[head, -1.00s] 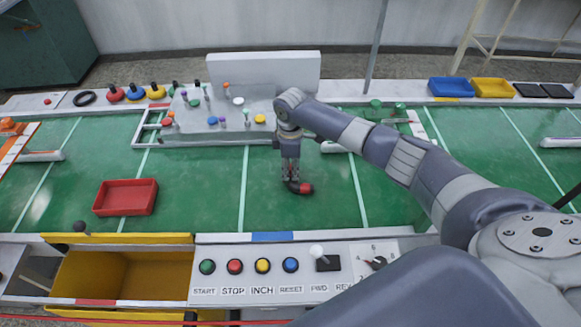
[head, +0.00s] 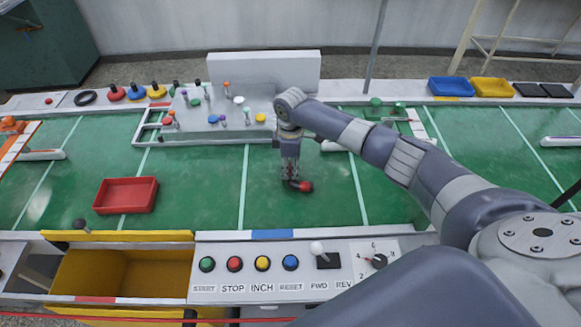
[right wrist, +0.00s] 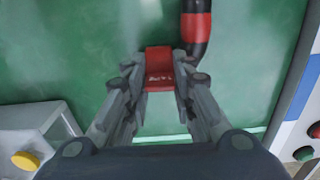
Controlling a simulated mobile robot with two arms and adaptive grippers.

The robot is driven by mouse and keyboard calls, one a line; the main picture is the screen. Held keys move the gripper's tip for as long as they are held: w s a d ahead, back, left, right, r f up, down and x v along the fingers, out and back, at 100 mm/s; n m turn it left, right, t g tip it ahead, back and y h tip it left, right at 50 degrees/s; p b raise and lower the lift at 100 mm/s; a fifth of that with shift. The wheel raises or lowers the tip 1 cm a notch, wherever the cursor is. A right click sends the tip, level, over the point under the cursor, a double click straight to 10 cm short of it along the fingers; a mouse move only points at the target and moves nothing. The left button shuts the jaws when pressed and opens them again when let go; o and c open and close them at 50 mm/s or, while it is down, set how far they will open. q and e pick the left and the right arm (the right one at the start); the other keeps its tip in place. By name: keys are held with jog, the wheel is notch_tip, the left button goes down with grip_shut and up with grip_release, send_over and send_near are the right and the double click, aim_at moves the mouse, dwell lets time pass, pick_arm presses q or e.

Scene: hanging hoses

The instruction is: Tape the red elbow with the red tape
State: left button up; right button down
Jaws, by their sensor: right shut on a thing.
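The red elbow (head: 304,187) is a black and red curved piece at the tip of my right gripper (head: 290,181), low over the green belt. In the right wrist view the elbow (right wrist: 196,28) shows as a black tube with a red band, and its lower end goes behind the right-hand finger. My right gripper (right wrist: 160,82) is shut on a small red piece with faint light lettering, which looks like the red tape (right wrist: 158,66). I cannot tell whether this piece touches the elbow. My left gripper is not in view.
A red tray (head: 126,196) lies on the green belt (head: 205,190) to the left. A grey stand (head: 228,128) with coloured pegs is behind. A button panel (head: 222,286) and a yellow bin (head: 125,276) line the near side. The belt around the gripper is clear.

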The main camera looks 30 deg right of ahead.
jog(key=shift+s+f, duration=0.4)
jog(key=shift+f, duration=0.3)
jog(key=c, duration=1.3)
grip_release()
jog(key=shift+w+f, duration=0.1)
jog(key=shift+f, duration=0.05)
jog(key=shift+w, duration=0.1)
notch_tip(320, 180, up, 13)
jog(key=shift+w+f, duration=0.15)
